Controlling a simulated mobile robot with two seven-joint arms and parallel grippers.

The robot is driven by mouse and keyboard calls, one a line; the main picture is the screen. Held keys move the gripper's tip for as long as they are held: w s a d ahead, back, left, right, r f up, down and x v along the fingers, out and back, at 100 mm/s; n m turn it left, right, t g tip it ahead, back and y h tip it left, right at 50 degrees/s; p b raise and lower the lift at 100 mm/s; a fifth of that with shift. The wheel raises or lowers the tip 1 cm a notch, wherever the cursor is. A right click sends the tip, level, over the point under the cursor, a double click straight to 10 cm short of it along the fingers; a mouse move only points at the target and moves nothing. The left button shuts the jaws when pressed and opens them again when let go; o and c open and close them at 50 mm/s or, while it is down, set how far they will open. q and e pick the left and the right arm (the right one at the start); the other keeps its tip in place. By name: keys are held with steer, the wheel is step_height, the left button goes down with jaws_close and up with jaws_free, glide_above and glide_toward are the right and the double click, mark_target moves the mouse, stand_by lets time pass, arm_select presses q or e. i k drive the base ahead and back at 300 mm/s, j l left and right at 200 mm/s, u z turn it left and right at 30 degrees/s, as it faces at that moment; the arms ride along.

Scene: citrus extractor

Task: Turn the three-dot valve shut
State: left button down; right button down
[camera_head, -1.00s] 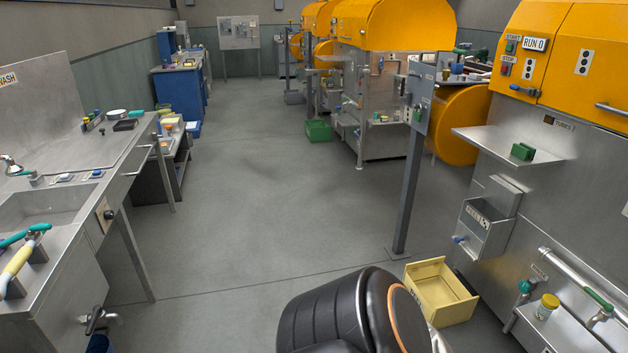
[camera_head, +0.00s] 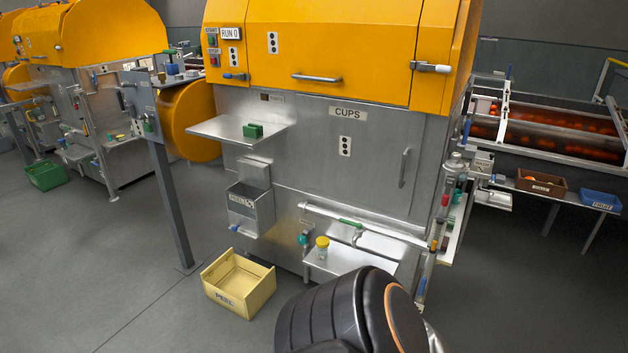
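The steel machine (camera_head: 300,155) with an orange hood (camera_head: 320,50) carries dark-dot plates, one on the hood (camera_head: 272,42) and one on the steel front (camera_head: 345,145); the latter seems to have three dots. Low on its front runs a pipe (camera_head: 385,231) with a green lever handle (camera_head: 351,223). A teal knob (camera_head: 303,238) sits on a fitting to its left. I cannot tell which of these is the three-dot valve, or its exact setting. Neither gripper is in view; only a black link of my arm shows at the bottom.
A yellow bin marked PEEL (camera_head: 238,284) stands on the floor before the machine. A small yellow-lidded jar (camera_head: 322,247) stands on a low shelf near the pipe. A grey post (camera_head: 172,200) rises at left. Open floor lies at front left and right.

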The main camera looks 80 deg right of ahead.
mark_target(420, 294)
steer(key=l+z, duration=0.1)
steer(key=z, duration=2.95)
steer(key=i+l+z, duration=0.1)
steer(key=i+l, duration=0.6)
steer(key=j+z, duration=0.2)
steer(key=j, duration=0.85)
steer(key=i+j+z, duration=0.1)
steer(key=j, duration=0.2)
steer(key=i+j+z, duration=0.15)
steer(key=j, duration=0.15)
steer(key=j+z, duration=0.1)
steer(key=j, duration=0.2)
steer(key=i+j+z, duration=0.4)
steer(key=i+j, duration=0.15)
steer(key=j, duration=0.3)
